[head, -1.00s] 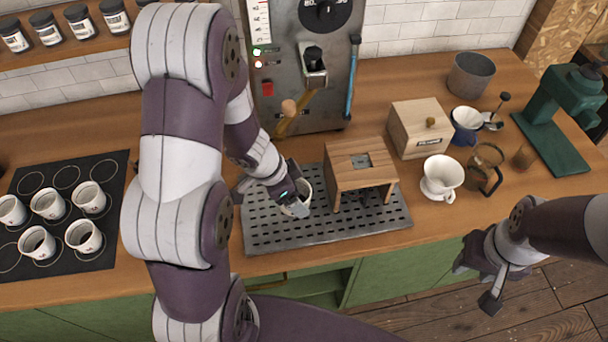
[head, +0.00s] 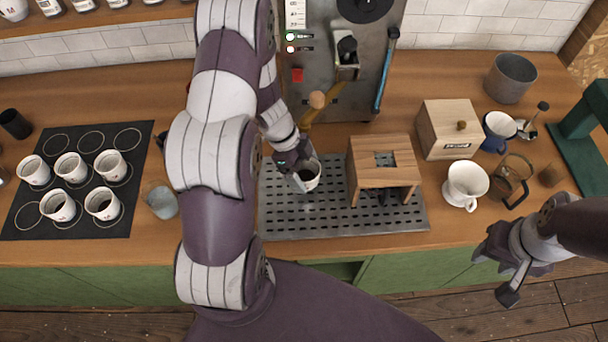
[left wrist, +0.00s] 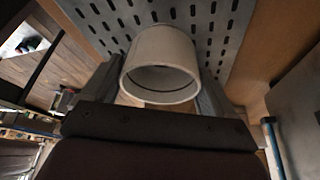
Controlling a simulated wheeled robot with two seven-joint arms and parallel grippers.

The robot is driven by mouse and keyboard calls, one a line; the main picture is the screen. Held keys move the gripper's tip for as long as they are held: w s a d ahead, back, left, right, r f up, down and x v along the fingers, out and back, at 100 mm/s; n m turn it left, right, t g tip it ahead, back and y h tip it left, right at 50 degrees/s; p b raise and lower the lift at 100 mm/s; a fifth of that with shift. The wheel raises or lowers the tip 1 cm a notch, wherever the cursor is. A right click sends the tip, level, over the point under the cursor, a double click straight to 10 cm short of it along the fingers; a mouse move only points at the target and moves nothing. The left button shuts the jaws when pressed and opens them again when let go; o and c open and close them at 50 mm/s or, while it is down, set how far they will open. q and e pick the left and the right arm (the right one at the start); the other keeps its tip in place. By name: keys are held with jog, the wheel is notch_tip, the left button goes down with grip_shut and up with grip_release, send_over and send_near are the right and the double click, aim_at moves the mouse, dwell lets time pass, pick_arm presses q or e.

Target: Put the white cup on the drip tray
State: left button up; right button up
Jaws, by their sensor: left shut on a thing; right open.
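The white cup (head: 311,176) is in my left gripper (head: 303,177), over the left part of the perforated metal drip tray (head: 330,222). In the left wrist view the cup (left wrist: 160,62) sits between the two fingers, its round rim facing the camera, with the slotted tray (left wrist: 205,22) behind it. The cup looks roughly upright in the head view. I cannot tell whether its base touches the tray. My right gripper (head: 508,272) is open and empty in front of the counter's edge, at the lower right.
A wooden stand (head: 385,172) occupies the tray's right part, close to the cup. The grey machine (head: 335,90) with a wooden-knobbed lever stands behind. Several white cups (head: 70,167) are on a black mat at left. A wooden box (head: 447,130) and white dripper (head: 464,184) stand at right.

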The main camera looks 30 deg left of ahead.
aim_at(304, 178)
pick_arm(q)
notch_tip(304, 178, down, 3)
jog(key=shift+s+d+f, duration=0.1)
jog(key=shift+s, duration=0.05)
jog(key=shift+f, duration=0.2)
jog(key=o, duration=1.1)
jog(key=shift+f, duration=0.1)
jog(key=p+v, duration=0.1)
jog(key=v, duration=1.1)
